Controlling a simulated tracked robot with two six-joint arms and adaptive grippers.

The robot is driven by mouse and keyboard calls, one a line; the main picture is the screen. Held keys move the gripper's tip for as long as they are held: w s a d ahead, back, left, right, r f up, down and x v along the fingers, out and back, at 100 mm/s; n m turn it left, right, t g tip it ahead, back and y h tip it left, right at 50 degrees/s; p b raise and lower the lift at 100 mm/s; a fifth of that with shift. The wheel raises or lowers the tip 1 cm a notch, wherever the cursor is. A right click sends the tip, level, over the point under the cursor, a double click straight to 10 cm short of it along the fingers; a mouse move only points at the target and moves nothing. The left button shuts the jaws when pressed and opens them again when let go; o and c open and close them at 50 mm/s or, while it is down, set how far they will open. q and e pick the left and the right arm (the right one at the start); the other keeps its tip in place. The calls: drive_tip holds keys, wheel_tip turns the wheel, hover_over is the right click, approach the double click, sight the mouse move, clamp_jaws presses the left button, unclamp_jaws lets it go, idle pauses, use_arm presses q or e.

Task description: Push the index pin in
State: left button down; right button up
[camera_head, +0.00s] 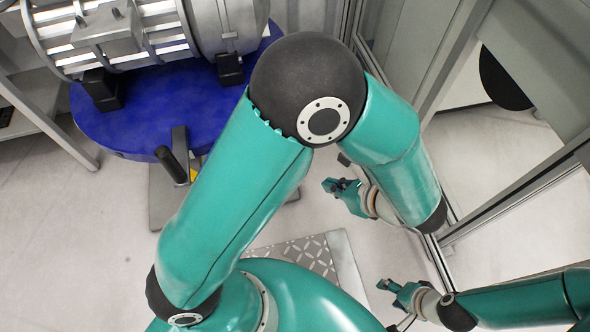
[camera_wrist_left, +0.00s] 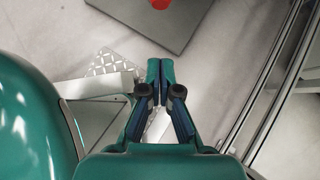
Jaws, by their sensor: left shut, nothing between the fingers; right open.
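My right gripper (camera_head: 386,286) is at the lower right, open and empty. A red round part (camera_wrist_left: 160,4) shows at the top edge of the left wrist view on a grey plate (camera_wrist_left: 157,27), beyond my left fingertips. I cannot tell whether it is the index pin. A black handle (camera_head: 171,165) stands by the blue round table (camera_head: 130,130). My left arm hides part of the table.
A large metal drive unit (camera_head: 150,30) stands on the blue table at upper left. A grey base plate (camera_head: 168,205) lies under the table's front edge. Metal frame posts (camera_head: 440,75) and panels line the right side. Pale floor (camera_head: 70,250) is free at lower left.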

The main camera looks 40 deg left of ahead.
use_arm(q)
drive_tip(key=a+r+b+x, duration=0.2)
drive_tip(key=b+x, duration=0.1)
drive_tip(key=x, duration=1)
use_arm(e)
drive_tip(key=shift+f, duration=1.65)
use_arm(q)
drive_tip(key=shift+w, duration=0.2)
